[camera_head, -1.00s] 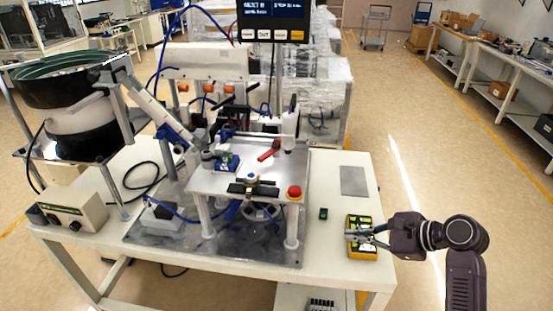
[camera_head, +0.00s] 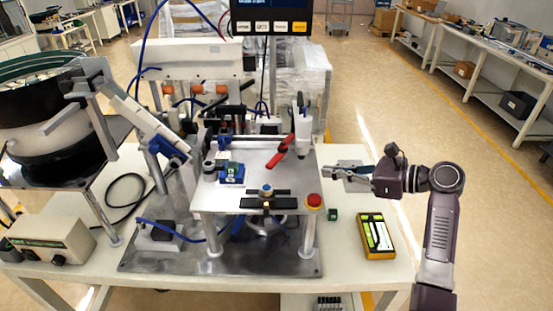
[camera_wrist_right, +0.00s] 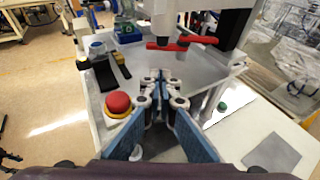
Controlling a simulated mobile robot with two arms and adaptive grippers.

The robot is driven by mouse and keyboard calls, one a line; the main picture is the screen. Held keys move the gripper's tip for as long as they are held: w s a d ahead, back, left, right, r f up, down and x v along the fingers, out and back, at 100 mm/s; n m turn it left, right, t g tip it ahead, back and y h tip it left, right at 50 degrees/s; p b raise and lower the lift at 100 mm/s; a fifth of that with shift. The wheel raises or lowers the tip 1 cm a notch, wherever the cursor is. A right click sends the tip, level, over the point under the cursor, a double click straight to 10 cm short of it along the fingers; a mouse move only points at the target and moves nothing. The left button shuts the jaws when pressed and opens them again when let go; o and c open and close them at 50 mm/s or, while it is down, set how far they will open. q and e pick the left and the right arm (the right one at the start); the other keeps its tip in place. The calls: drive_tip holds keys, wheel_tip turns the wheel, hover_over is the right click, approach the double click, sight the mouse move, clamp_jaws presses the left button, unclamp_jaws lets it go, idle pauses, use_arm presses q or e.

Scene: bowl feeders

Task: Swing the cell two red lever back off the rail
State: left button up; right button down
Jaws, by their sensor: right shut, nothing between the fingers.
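The red lever (camera_head: 280,152) sits at the back right of the raised metal plate (camera_head: 235,200), slanting, beside a white upright post (camera_head: 303,138). In the right wrist view the red lever (camera_wrist_right: 172,44) lies ahead of and above my fingertips, apart from them. My right gripper (camera_head: 340,171) is to the right of the plate and the lever, pointing left. In its wrist view the gripper (camera_wrist_right: 161,76) is shut and empty, near the plate's edge. My left gripper is not in view. Where the lever meets the rail is not clear.
A red button (camera_head: 314,200) stands at the plate's front right corner. A yellow device (camera_head: 376,236) and a small green block (camera_head: 333,214) lie on the table. A bowl feeder (camera_head: 45,120) fills the left. A display (camera_head: 270,14) hangs above.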

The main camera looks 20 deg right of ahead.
sight(277, 163)
drive_tip(key=p+x, duration=0.1)
drive_tip(key=x, duration=0.5)
drive_tip(key=shift+r+p, duration=0.1)
drive_tip(key=shift+p, duration=0.25)
drive_tip(key=x, duration=0.2)
drive_tip(key=p+x, duration=0.1)
drive_tip(key=x, duration=0.3)
drive_tip(key=shift+w+a+r, duration=0.15)
drive_tip(key=shift+a+r, duration=0.05)
drive_tip(key=shift+r, duration=0.2)
drive_tip(key=shift+w+a+p, duration=0.2)
drive_tip(key=shift+p, duration=0.15)
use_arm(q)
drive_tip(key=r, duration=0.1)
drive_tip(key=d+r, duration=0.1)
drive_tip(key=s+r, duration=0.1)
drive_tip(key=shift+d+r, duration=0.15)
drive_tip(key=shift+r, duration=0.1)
use_arm(e)
drive_tip(key=shift+w+a+f, duration=0.15)
drive_tip(key=shift+w, duration=0.05)
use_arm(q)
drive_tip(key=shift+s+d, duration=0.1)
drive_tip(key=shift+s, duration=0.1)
